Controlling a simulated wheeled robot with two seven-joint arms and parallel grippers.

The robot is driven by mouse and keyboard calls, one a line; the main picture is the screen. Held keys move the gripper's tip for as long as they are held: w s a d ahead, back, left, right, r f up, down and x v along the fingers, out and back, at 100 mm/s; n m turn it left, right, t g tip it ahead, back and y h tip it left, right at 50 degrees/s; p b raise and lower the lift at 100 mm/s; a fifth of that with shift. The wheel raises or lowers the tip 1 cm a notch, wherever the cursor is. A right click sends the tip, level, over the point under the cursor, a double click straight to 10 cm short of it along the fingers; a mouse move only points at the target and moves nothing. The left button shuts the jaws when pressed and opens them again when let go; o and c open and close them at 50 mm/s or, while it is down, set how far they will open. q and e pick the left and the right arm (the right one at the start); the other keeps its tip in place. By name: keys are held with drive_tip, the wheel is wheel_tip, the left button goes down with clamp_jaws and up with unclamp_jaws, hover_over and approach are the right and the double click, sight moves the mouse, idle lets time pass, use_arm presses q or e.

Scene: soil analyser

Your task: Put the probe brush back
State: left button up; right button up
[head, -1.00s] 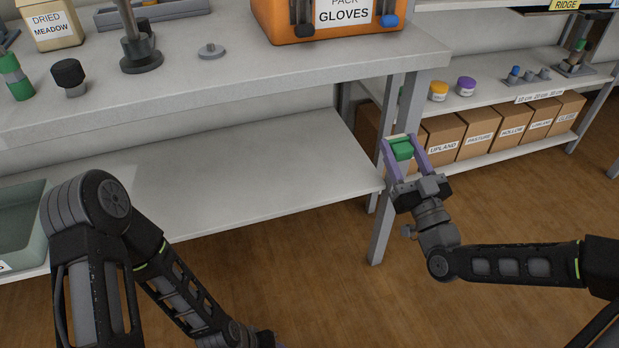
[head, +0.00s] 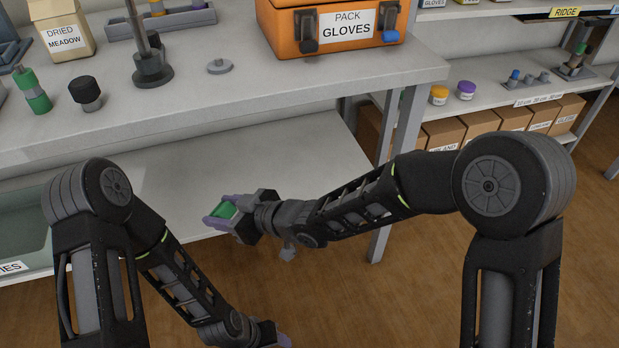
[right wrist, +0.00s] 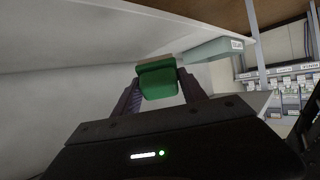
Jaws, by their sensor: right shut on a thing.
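My right gripper (head: 220,214) is shut on a green block-shaped thing (head: 227,210), which looks like the probe brush. It is held in front of the bench's lower shelf, below the bench top. In the right wrist view the green brush (right wrist: 158,82) sits between the two fingers, with a pale strip along its far edge. My left gripper (head: 280,340) is only partly in view at the bottom edge; its jaws cannot be made out.
The bench top (head: 290,85) holds an orange gloves case (head: 290,35), a black stand (head: 152,70), a small grey disc (head: 220,66), a black-capped jar (head: 86,92) and a green-and-grey cylinder (head: 33,92). A green-grey bin (head: 25,225) is at left. The lower shelf (head: 290,160) has free room.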

drive_tip(key=shift+m+h, duration=0.3)
drive_tip(key=shift+h, duration=0.6)
drive_tip(key=f, duration=0.2)
drive_tip(key=s+f, duration=0.1)
drive_tip(key=f, duration=0.1)
drive_tip(key=shift+f, duration=0.1)
drive_tip(key=w+d+f+m+h, duration=0.1)
drive_tip(key=w+d+m+h, duration=0.1)
drive_tip(key=d+m+h, duration=0.3)
drive_tip(key=w+d+f+m+g+h+p, duration=0.1)
drive_tip(key=w+d+m+h, duration=0.2)
drive_tip(key=d, duration=0.9)
drive_tip(key=shift+d+f+m+g+h, duration=0.15)
drive_tip(key=shift+f+m+g+h, duration=0.2)
drive_tip(key=shift+m+h, duration=1.4)
drive_tip(key=shift+w+m+y, duration=0.15)
drive_tip(key=shift+m+y, duration=0.5)
drive_tip(key=w, duration=0.5)
drive_tip(key=w+b, duration=0.1)
drive_tip(key=w, duration=0.5)
drive_tip(key=w+d, duration=0.1)
drive_tip(key=w, duration=0.5)
drive_tip(key=shift+w+b, duration=0.15)
drive_tip(key=shift+b, duration=0.15)
